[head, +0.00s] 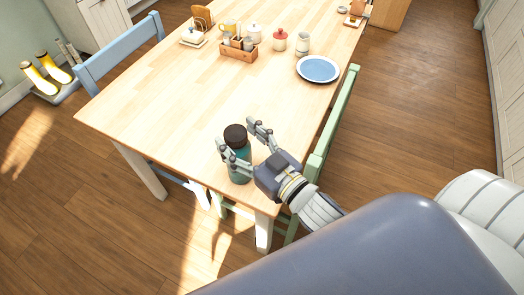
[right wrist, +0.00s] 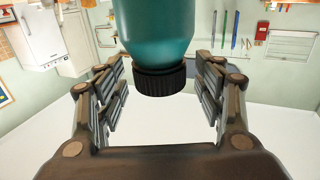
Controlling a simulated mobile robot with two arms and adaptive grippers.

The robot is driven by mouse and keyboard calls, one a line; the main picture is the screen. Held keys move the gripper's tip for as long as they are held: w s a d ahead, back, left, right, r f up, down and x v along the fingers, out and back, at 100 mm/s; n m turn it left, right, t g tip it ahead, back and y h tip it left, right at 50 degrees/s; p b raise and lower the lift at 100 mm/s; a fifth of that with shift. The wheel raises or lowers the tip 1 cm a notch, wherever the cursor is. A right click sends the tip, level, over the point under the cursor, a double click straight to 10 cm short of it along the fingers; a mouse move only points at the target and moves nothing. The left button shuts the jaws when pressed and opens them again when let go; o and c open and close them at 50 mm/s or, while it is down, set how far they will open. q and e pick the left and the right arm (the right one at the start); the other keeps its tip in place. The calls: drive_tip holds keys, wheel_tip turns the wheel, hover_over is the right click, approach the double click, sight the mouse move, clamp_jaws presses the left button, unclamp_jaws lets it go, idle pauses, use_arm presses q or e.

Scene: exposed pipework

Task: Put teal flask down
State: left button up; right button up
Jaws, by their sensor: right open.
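The teal flask (head: 239,169) with its dark cap (head: 235,134) appears to stand upright on the wooden table (head: 160,105), close to the near edge and corner. My right gripper (head: 234,134) reaches in from the right with its fingers on either side of the flask. In the right wrist view, the flask (right wrist: 158,30) shows between the open fingers (right wrist: 161,75), with gaps on both sides. The flask's base is partly hard to make out in the head view. My left gripper is not in view.
A blue plate (head: 318,69) lies near the table's right edge. A wooden caddy (head: 239,52), a red-lidded jar (head: 280,40) and a cup (head: 303,44) stand farther back. A green chair (head: 334,125) is at the right side. The table's middle is clear.

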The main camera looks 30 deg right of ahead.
drive_tip(key=b+v, duration=0.2)
drive_tip(key=v, duration=0.8)
drive_tip(key=shift+s, duration=0.25)
